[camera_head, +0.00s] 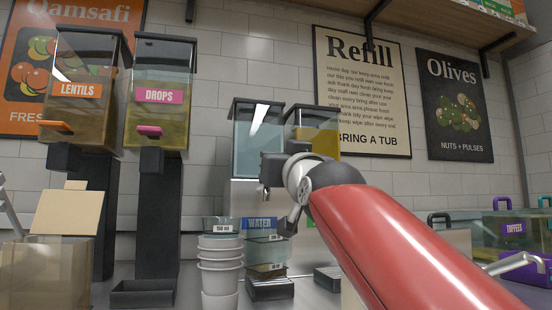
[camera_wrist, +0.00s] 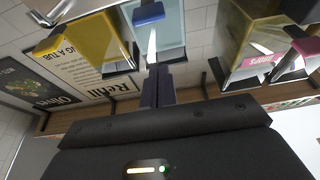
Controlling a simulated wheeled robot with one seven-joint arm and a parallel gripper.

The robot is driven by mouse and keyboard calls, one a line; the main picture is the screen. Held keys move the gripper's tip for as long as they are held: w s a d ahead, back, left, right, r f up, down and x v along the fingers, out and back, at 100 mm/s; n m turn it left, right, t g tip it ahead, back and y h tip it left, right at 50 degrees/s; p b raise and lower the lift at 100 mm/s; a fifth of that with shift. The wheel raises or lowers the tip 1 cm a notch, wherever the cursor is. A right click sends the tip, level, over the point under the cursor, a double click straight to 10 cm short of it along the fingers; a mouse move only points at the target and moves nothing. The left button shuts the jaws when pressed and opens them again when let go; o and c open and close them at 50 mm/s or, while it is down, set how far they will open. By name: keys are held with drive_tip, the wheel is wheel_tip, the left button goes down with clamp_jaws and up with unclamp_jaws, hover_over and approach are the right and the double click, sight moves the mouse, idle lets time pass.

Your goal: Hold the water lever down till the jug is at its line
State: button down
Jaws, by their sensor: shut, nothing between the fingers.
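The water dispenser (camera_head: 247,150) has a clear pale-blue tank and stands mid-picture against the wall, with a blue WATER label (camera_head: 259,223) lower down. Its blue lever (camera_wrist: 148,14) shows at the top of the wrist view. A small clear jug (camera_head: 262,252) stands on the dark drip tray (camera_head: 270,290); its water level and line are too small to read. My gripper (camera_wrist: 155,70) is shut and empty, its fingertips apart from the lever in the picture; contact cannot be judged. In the head view the gripper (camera_head: 272,170) is in front of the tank, its fingers partly hidden.
A stack of white tubs (camera_head: 219,280) stands just left of the jug. A yellow-filled dispenser (camera_head: 318,140) is close on the right. LENTILS (camera_head: 78,90) and DROPS (camera_head: 158,96) dispensers stand at left. A shelf (camera_head: 440,25) overhangs at upper right.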

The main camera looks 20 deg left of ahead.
drive_tip(key=p+x, duration=0.7)
drive_tip(key=p, duration=0.1)
wheel_tip(320, 180, down, 4)
drive_tip(key=shift+d+f, duration=0.1)
drive_tip(key=shift+d, duration=0.05)
idle(0.4)
drive_tip(key=shift+b, duration=0.3)
drive_tip(key=shift+s+f+b, duration=0.1)
drive_tip(key=shift+f+b, duration=0.35)
drive_tip(key=shift+b, duration=0.4)
idle(5.3)
